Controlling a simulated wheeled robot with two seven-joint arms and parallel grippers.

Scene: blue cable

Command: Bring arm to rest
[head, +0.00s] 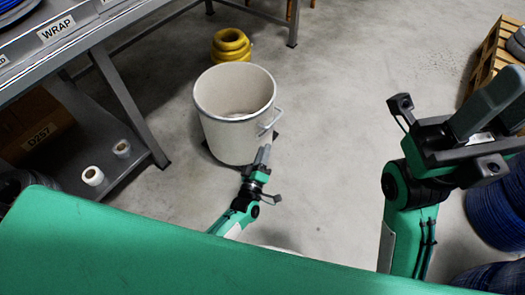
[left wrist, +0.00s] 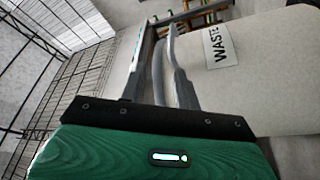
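My left gripper (head: 264,152) is low over the floor, just in front of a cream waste bin (head: 235,125) and below its side handle. In the left wrist view, its two grey fingers (left wrist: 155,65) stand apart beside the bin (left wrist: 270,75), which bears a WASTE label. A grey curved bar shows between them; I cannot tell whether they touch it. My right gripper (head: 502,105) is raised close to the head camera at the right, its grey fingers apart with nothing seen between them.
A grey bench (head: 75,40) labelled WRAP stands at the left, with white rolls (head: 93,176) on its lower shelf. Yellow coils (head: 231,45) lie behind the bin. Blue cable coils (head: 493,215) and a wooden pallet (head: 492,45) are at the right. The middle floor is clear.

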